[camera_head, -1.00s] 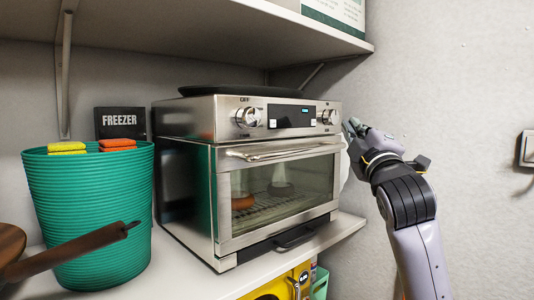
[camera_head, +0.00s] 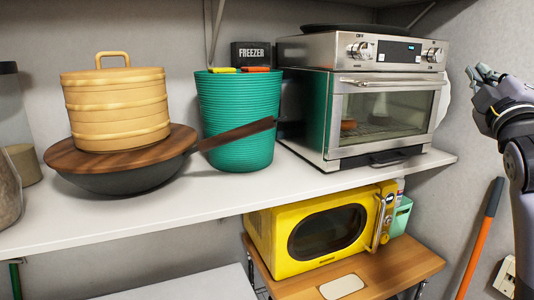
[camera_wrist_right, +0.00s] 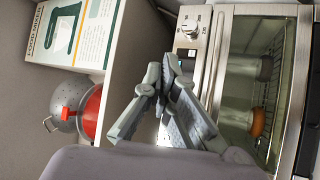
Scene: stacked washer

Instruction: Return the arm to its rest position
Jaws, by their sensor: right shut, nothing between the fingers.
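My right gripper (camera_head: 478,76) is at the right edge of the head view, to the right of the toaster oven (camera_head: 400,108) and apart from it. In the wrist view the right gripper (camera_wrist_right: 168,75) has its fingers together with nothing between them. The right arm (camera_head: 520,160) comes in from the right edge, partly cut off. The oven also shows in the wrist view (camera_wrist_right: 225,60), with its door shut and items behind the glass. My left gripper is not in any view.
The white shelf (camera_head: 215,200) holds a green ribbed basket (camera_head: 237,120), a dark pan (camera_head: 115,182) with a wooden lid, and stacked yellow steamers (camera_head: 115,108). A yellow microwave (camera_head: 270,235) stands on a wooden cart (camera_head: 390,270) below. An orange-handled pole (camera_head: 475,255) leans at right.

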